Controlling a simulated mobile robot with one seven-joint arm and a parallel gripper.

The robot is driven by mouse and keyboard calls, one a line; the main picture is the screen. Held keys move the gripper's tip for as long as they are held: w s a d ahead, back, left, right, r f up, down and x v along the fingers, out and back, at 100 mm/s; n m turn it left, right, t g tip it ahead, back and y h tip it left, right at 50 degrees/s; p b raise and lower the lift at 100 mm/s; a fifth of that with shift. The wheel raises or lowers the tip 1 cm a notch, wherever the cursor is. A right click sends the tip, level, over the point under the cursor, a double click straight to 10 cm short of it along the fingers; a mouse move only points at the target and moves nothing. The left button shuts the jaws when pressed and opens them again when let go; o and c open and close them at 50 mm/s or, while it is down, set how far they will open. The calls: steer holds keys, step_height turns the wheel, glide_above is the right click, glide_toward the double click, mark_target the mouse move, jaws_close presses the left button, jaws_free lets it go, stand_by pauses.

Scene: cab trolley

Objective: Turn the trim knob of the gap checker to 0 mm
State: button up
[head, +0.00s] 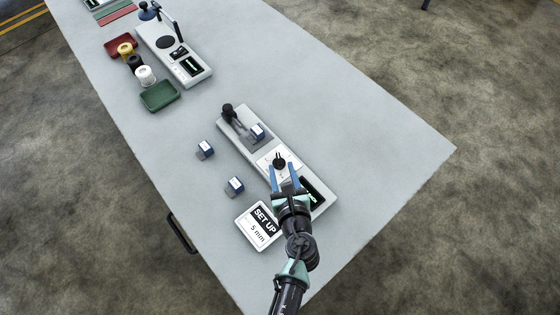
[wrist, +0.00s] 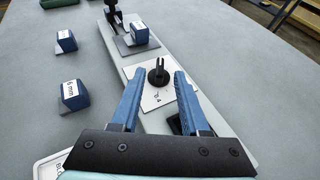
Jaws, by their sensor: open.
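The gap checker (head: 237,130) is a long pale grey block lying along the table. Its trim knob (head: 279,161) is small and black with a raised grip, on a white dial plate with markings too small to read. In the wrist view the trim knob (wrist: 158,74) stands beyond and between my fingertips. A dark display (head: 312,191) is partly hidden by my gripper; I cannot read it. My gripper (head: 282,168) is open, its two blue fingers pointing at the knob, one to each side of it. I cannot tell whether either finger touches it.
A blue-and-white block (head: 257,131) sits on the checker, near its black clamp (head: 228,111). Two similar blocks (head: 205,150) (head: 235,186) stand left. A "SET UP 5 mm" sign (head: 258,226) lies beside my arm. A second device (head: 173,55), trays and spools are further back. The table's right side is clear.

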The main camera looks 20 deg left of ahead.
mark_target(279, 160)
steer(key=shift+x, duration=1.75)
jaws_close()
